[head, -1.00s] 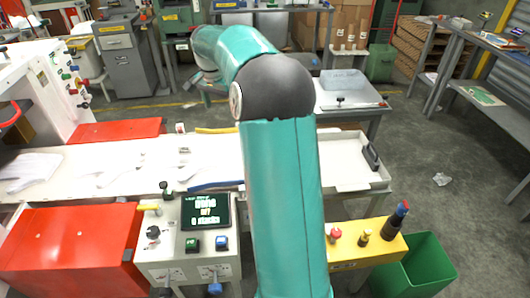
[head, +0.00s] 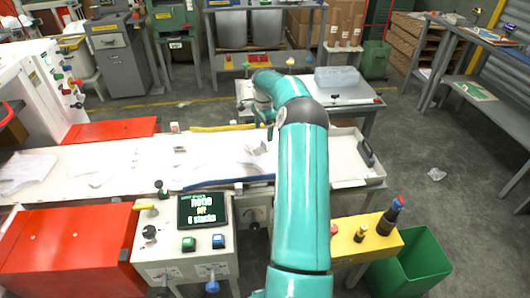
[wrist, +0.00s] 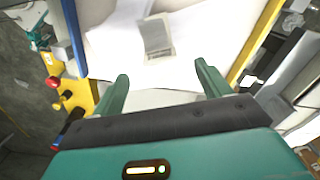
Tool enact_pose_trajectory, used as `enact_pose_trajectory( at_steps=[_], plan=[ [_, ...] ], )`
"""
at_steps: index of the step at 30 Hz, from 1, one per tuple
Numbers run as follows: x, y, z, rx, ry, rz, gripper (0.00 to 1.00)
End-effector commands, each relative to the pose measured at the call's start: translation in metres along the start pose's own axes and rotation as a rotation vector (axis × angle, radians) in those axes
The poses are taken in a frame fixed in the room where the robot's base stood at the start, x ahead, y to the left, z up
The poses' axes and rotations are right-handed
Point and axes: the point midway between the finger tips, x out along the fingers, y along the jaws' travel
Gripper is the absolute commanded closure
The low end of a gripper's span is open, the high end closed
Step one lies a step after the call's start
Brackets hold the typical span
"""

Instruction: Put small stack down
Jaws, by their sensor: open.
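My gripper (wrist: 162,84) is open over the white work surface, with nothing between its fingers in the wrist view. White sheets lie in front of the fingers, and a grey printed patch (wrist: 158,38) shows on them. I cannot tell which of these is the small stack. In the head view, a thin white pile (head: 255,143) lies on the white table (head: 110,160), just left of my arm. My gripper is small and partly hidden there by my own arm.
A blue bar (head: 228,184) runs along the table's front edge, and a yellow strip (head: 224,128) along its back. A control panel (head: 185,245), red covers (head: 65,245), a yellow button box (head: 365,240) and a green bin (head: 418,262) stand in front. Other flat white pieces lie left on the table.

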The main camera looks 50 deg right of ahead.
Motion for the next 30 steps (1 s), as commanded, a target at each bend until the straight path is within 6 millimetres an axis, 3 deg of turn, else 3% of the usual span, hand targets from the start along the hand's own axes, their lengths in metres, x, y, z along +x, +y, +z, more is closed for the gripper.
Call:
enact_pose_trajectory(
  at_steps=[8, 15, 24, 25, 30],
  plan=[
    [0.025, 0.001, 0.000, -0.002, -0.001, 0.000, 0.24],
    [0.061, 0.002, 0.000, -0.002, -0.002, 0.000, 0.24],
    [0.068, 0.002, 0.000, -0.002, 0.001, -0.001, 0.24],
    [0.068, 0.002, 0.000, -0.002, 0.001, -0.001, 0.26],
    [0.068, 0.002, 0.000, -0.002, 0.001, -0.001, 0.59]
  ],
)
